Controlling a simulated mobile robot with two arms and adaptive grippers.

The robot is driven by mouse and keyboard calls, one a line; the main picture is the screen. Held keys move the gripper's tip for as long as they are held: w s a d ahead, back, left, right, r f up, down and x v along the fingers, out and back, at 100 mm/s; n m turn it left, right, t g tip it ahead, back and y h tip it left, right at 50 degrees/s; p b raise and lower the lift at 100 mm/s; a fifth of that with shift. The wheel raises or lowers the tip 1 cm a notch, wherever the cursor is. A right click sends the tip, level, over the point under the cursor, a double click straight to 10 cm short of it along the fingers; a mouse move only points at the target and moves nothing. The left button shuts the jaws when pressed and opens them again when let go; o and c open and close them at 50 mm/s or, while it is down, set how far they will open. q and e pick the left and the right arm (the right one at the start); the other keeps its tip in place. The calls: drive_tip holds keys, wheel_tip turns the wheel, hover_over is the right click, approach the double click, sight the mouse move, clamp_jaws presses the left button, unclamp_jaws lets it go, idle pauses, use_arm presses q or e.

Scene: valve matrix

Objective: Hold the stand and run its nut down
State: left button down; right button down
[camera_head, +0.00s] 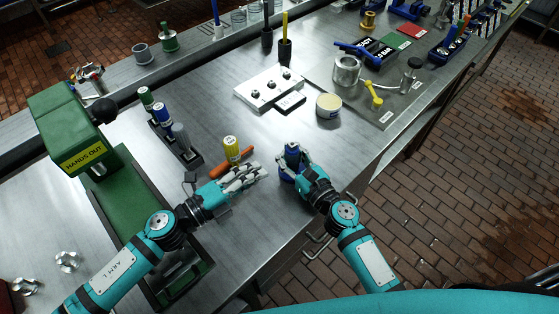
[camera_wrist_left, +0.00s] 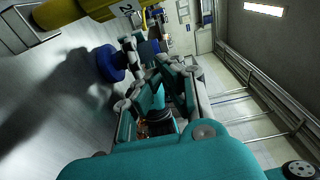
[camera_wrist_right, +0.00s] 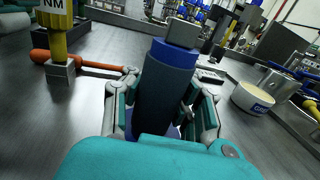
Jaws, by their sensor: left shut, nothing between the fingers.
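The stand (camera_head: 292,152) is a dark blue post on a round blue base, near the table's front edge. In the right wrist view the post (camera_wrist_right: 165,95) stands between my fingers, with a blue collar and a grey block on top. My right gripper (camera_head: 292,163) is closed around the post; the contact itself is partly hidden. My left gripper (camera_head: 258,172) is shut and empty, to the left of the stand and apart from it. The stand's round base (camera_wrist_left: 110,63) shows in the left wrist view. I cannot clearly make out the nut.
A yellow tool (camera_head: 232,147) with an orange bar stands just behind my left gripper. A rack of bottles (camera_head: 180,148) and a green press (camera_head: 72,130) are at left. A cream-topped tub (camera_head: 328,105) and white block (camera_head: 268,88) stand behind. Bare table lies between.

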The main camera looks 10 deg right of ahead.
sight(292, 146)
use_arm(q)
drive_tip(key=s+d+n+t+y, duration=0.1)
drive_tip(key=s+d+n+t, duration=0.1)
drive_tip(key=s+d, duration=0.15)
drive_tip(key=x, duration=0.8)
drive_tip(key=shift+w+d+r, duration=0.15)
drive_tip(key=shift+d+r, duration=0.05)
drive_tip(key=n+t+y, duration=0.2)
drive_tip(key=t, duration=0.1)
drive_tip(key=shift+w+d+y, duration=0.25)
drive_tip(key=shift+w+y, duration=0.15)
drive_tip(key=shift+a, duration=0.1)
drive_tip(key=shift+f, duration=0.15)
